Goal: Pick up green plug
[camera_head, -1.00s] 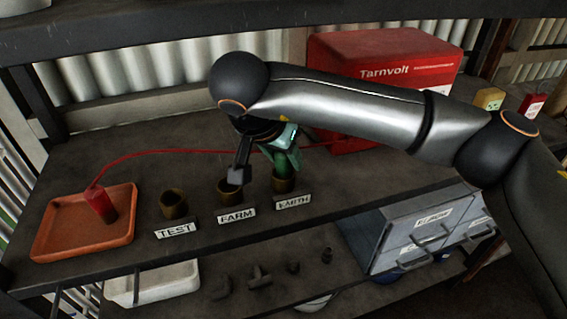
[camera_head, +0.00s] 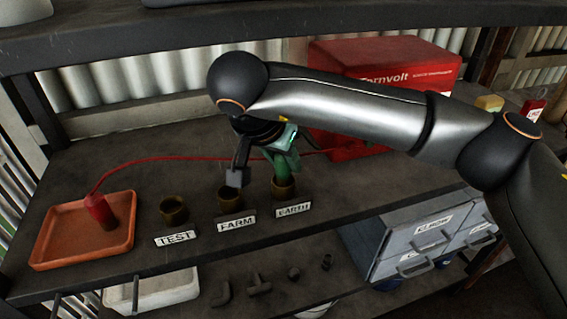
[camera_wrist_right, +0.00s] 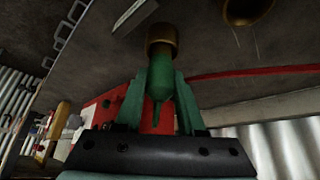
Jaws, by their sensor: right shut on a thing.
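The green plug (camera_wrist_right: 161,78) is between the two fingers of my right gripper (camera_wrist_right: 160,100) in the right wrist view. The gripper is shut on it. The plug's end meets the brass socket (camera_wrist_right: 161,40), seemingly seated in its mouth; how deep is hidden. There the plug is hard to tell apart from the greenish fingers. My left gripper is not in view.
Brass sockets stand behind the TEST (camera_head: 174,211) and FARM (camera_head: 231,201) labels. A red plug (camera_head: 99,210) with a red cable stands in an orange tray (camera_head: 85,257) at left. A red Tarnvolt box (camera_head: 330,62) is behind my arm. Grey drawers (camera_head: 375,222) are below right.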

